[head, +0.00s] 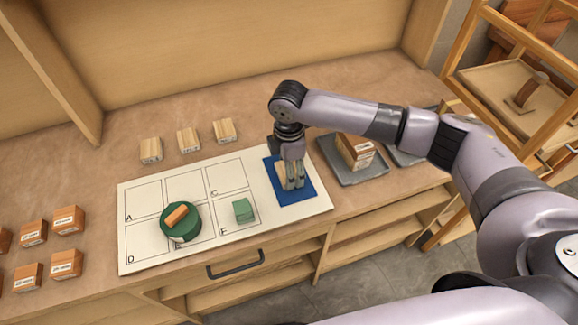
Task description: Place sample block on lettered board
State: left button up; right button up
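The white lettered board (150,240) lies on the bench, with cells marked A, C, D, E and F visible. A blue pad (305,193) covers part of its right side. A pale wooden block (281,173) stands on the pad, partly hidden by my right gripper (293,183). The fingers point down at the block, but I cannot tell whether they grip it. A green round piece (181,228) with an orange block (177,215) on top sits around cell E. A green block (243,211) sits in cell F. My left gripper is not in view.
Pale wooden blocks (188,140) stand in a row behind the board. Several labelled orange-brown blocks (67,220) stand at the left. A grey tray (350,177) with labelled brown blocks (355,150) is right of the board. Cells A, C and D are clear.

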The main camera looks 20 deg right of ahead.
jog(key=o, duration=1.1)
jog(key=shift+f, duration=0.1)
jog(key=shift+o, duration=0.2)
notch_tip(320, 180, up, 12)
jog(key=b, duration=0.2)
